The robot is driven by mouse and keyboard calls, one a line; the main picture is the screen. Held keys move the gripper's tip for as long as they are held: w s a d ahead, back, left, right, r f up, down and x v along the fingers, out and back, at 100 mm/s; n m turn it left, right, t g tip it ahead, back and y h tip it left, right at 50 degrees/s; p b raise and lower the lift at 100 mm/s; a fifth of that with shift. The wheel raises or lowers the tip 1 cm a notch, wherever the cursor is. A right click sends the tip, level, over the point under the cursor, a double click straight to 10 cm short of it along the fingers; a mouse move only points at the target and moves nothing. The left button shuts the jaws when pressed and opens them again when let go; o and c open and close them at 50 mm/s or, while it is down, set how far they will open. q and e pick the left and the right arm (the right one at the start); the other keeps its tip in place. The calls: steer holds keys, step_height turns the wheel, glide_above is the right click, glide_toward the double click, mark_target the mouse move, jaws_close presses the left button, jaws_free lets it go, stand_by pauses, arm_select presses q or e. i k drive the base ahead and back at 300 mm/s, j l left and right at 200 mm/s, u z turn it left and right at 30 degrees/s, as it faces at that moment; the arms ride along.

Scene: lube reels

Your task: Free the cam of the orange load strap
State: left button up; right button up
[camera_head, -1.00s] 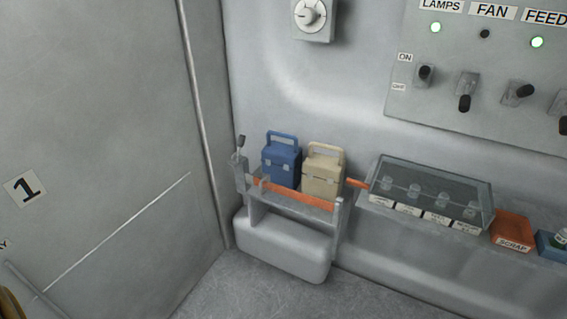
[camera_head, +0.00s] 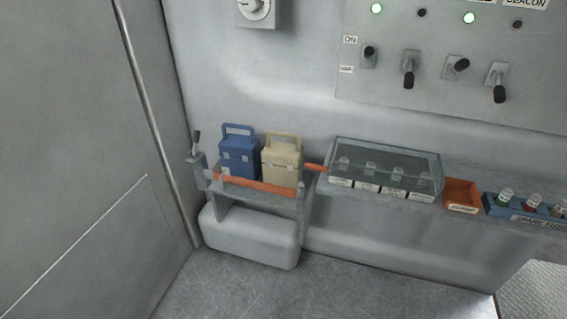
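The orange load strap (camera_head: 262,187) runs across the front of a small grey shelf (camera_head: 235,199) in the camera_head view. A short orange end (camera_head: 315,167) shows at the shelf's right side. A grey fitting with a dark-tipped lever (camera_head: 196,143), which looks like the cam, stands upright at the shelf's left end. Behind the strap stand a blue case (camera_head: 239,153) and a cream case (camera_head: 282,158), both with handles. Neither gripper is in view.
To the right are a clear-lidded box (camera_head: 388,167), an orange scrap tray (camera_head: 462,195) and a blue spare fuse rack (camera_head: 525,207). A switch panel (camera_head: 460,60) is on the wall above. The floor (camera_head: 330,291) in front is clear.

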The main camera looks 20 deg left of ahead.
mark_target(196, 135)
steer(key=i+j, duration=0.15)
steer(key=i, duration=0.15)
steer(key=i+j, duration=0.15)
steer(key=i, duration=0.15)
steer(key=i+j+u, duration=0.2)
steer(key=l+u, duration=0.1)
steer(key=u, duration=1.45)
